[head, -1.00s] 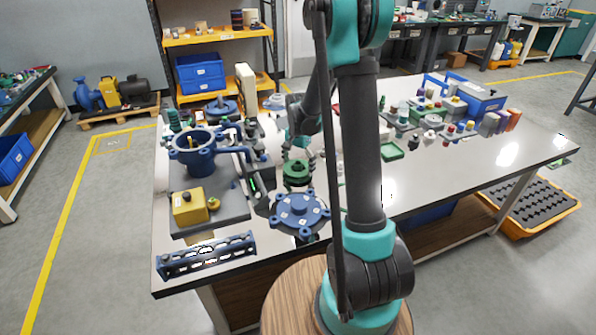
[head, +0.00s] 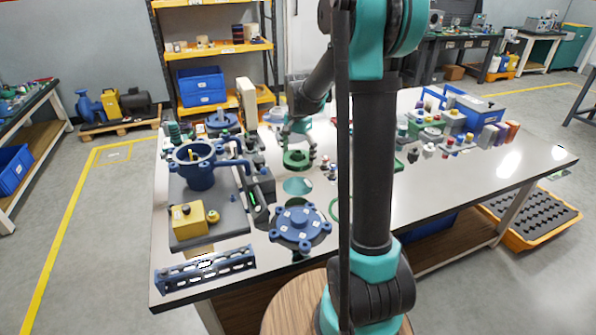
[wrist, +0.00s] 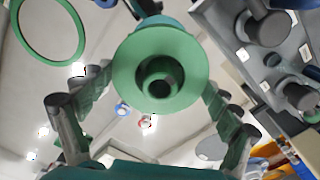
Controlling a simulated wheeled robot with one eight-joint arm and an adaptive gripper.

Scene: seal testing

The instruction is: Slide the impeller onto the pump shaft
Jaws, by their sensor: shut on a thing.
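The green impeller (head: 296,159) is a round disc with a central hub. In the wrist view the impeller (wrist: 160,70) faces the camera, its hub and dark bore in the middle. My gripper (head: 298,145) is shut on it, one finger at each side, and holds it above the table. The blue pump housing (head: 200,177) stands open-topped on a grey base at the left, apart from the impeller. A small yellowish upright piece (head: 191,148) shows in its mouth; I cannot tell if it is the shaft.
A teal disc (head: 297,186) lies on the table below the impeller. A blue flanged cover (head: 300,226), yellow box (head: 187,221) and blue rack (head: 205,271) are in front. A green ring (wrist: 50,28) lies nearby. The table's middle right (head: 460,185) is clear.

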